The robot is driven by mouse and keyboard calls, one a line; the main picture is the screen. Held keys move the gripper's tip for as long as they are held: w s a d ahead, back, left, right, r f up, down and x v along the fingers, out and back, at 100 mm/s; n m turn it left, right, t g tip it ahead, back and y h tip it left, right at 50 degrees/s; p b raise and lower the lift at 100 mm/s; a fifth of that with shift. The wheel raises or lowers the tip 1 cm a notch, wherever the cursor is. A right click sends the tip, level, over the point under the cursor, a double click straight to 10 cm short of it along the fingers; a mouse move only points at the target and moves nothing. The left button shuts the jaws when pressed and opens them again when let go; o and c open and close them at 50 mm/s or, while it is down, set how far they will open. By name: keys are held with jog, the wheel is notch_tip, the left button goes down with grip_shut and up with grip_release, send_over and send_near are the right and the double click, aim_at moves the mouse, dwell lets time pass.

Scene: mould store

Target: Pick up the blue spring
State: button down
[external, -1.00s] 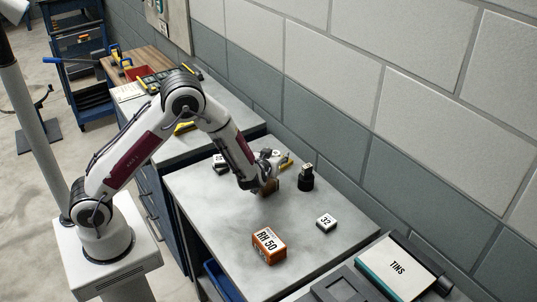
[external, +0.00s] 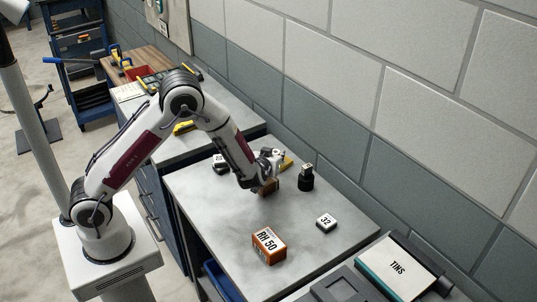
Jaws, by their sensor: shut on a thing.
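My gripper (external: 266,184) is low over the far part of the grey worktop (external: 210,205). It is shut on a small brown block (external: 270,187), which shows at its fingertips. The arm and fingers cover part of the block, and I cannot tell whether it touches the worktop. I cannot make out a blue spring anywhere in this view.
A black cylindrical thing (external: 307,178) stands just right of the gripper. A white block marked 32 (external: 326,222) and an orange block marked RH 50 (external: 268,246) lie nearer. A small dark-and-white thing (external: 220,163) lies left. The tiled wall (external: 345,150) rises behind.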

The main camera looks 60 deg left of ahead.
aim_at(276, 152)
jog(key=shift+r, duration=4.75)
jog(key=shift+r, duration=0.2)
jog(key=shift+f, duration=0.1)
jog(key=shift+f, duration=3.1)
jog(key=shift+f, duration=0.1)
jog(key=shift+f, duration=1.75)
jog(key=shift+f, duration=0.1)
jog(key=c, duration=1.8)
grip_release()
jog(key=shift+o, duration=0.2)
